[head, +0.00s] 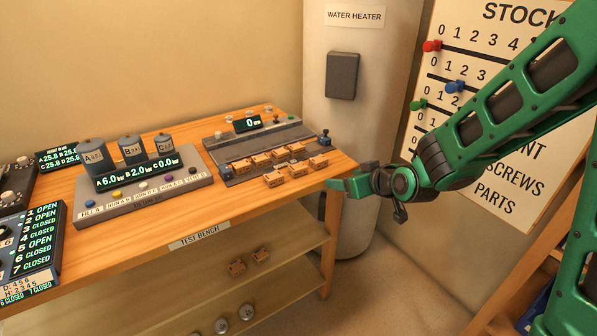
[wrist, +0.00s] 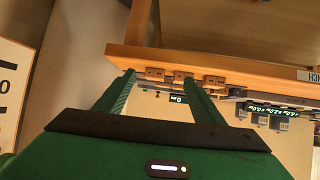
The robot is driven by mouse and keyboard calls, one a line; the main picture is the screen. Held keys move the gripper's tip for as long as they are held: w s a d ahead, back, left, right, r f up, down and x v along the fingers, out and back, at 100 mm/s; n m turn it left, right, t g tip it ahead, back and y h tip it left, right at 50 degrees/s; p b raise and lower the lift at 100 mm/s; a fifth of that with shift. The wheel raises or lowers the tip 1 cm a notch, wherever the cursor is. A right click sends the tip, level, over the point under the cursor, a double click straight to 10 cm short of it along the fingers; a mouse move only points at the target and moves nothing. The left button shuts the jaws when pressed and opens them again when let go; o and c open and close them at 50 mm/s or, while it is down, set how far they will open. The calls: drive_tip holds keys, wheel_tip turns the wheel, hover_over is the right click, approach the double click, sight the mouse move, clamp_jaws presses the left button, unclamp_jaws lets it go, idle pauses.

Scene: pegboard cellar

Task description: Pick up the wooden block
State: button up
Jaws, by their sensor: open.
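Several small wooden blocks are on the test bench; I cannot tell which one is meant. Three lie in a row near the front edge: a left one (head: 274,180), a middle one (head: 298,170) and a right one (head: 318,161). More sit on the grey panel behind them. My gripper (head: 332,184) is open and empty, just off the bench's right front corner, apart from the blocks. In the wrist view, blocks (wrist: 183,76) show along the bench edge beyond and between my open fingers (wrist: 158,82).
The grey panel (head: 228,181) has a small display reading 0. Left of it stands a console (head: 150,200) with three canisters.

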drive_tip(key=t+y, duration=0.1)
drive_tip(key=y, duration=0.1)
approach(300, 168)
drive_tip(key=s+d, duration=0.1)
drive_tip(key=s, duration=0.1)
drive_tip(key=shift+n, duration=0.4)
drive_tip(key=shift+r+x, duration=0.2)
drive_tip(key=shift+x, duration=2.5)
drive_tip(key=shift+r+x, duration=0.15)
drive_tip(key=shift+x, duration=2.55)
drive_tip(key=shift+w, duration=0.2)
drive_tip(key=c, duration=1.1)
